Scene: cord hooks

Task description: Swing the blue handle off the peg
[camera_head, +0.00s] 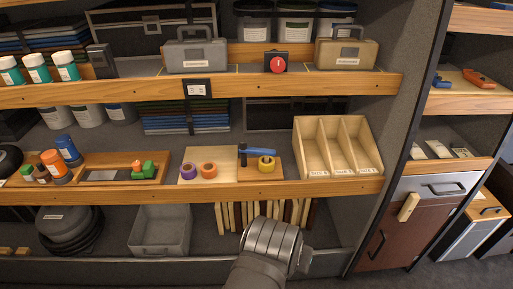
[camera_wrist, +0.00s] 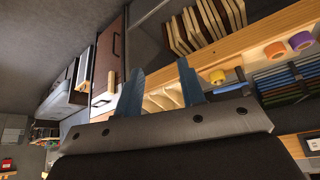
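The blue handle (camera_head: 260,151) lies roughly level on the middle wooden shelf, its left end at a short dark upright peg (camera_head: 243,156). The exact contact between them is too small to tell. A yellow tape roll (camera_head: 266,164) sits just in front of the handle. In the head view only my grey wrist shows, below and in front of the shelf; the fingers are hidden.
A wooden divided bin (camera_head: 337,148) stands right of the handle. Purple (camera_head: 188,171) and orange (camera_head: 209,170) rolls sit to its left. The shelf's front edge (camera_head: 200,190) lies between my wrist and the handle. A red button box (camera_head: 276,63) is on the shelf above.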

